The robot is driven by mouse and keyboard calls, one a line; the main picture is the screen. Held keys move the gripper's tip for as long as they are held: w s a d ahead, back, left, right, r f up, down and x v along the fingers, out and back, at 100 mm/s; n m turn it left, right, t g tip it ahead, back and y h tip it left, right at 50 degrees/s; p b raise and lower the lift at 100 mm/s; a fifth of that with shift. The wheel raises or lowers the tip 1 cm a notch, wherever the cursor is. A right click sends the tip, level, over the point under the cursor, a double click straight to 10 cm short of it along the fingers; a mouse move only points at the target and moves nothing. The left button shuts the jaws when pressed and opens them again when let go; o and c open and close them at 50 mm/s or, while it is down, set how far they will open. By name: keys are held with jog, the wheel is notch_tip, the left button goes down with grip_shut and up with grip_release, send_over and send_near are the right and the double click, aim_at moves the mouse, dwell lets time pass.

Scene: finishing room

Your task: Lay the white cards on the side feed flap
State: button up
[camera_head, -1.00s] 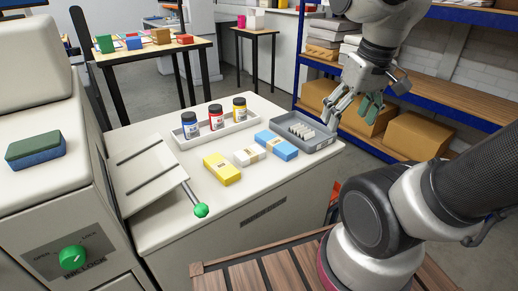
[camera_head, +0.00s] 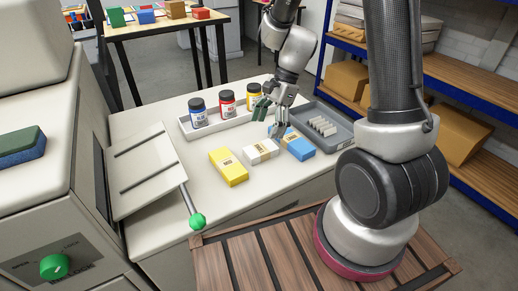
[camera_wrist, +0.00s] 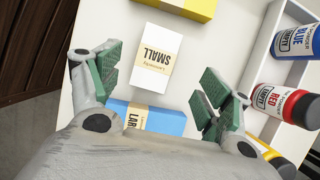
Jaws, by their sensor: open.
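The white cards (camera_head: 261,151) lie as a banded block on the white counter, between the yellow block and the blue block. In the wrist view the white cards (camera_wrist: 146,58) have a label reading SMALL and lie ahead of the fingers. My gripper (camera_head: 267,118) is open and empty above the counter, over the blue block and just behind the white cards. In the wrist view my gripper (camera_wrist: 158,85) has its green finger pads spread wide. The side feed flap (camera_head: 147,168) is the pale sloping panel on the machine's side at the left, with dark strips across it and nothing on it.
A yellow block (camera_head: 228,167) and a blue block (camera_head: 298,145) flank the cards. A white tray (camera_head: 214,128) holds blue, red and yellow bottles behind. A grey tray (camera_head: 338,141) holds small pale pieces. A green-knobbed lever (camera_head: 197,221) sticks out beside the flap.

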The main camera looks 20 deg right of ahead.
aim_at(257, 157)
jog(key=shift+m, duration=0.3)
jog(key=shift+d+x, duration=0.15)
jog(key=shift+x, duration=1.8)
jog(key=shift+d+x, duration=0.1)
jog(key=shift+x, duration=1.8)
jog(key=shift+s+f, duration=0.2)
jog(key=shift+f, duration=0.15)
jog(key=c, duration=1.3)
jog(key=shift+o, duration=0.2)
jog(key=shift+r, duration=0.15)
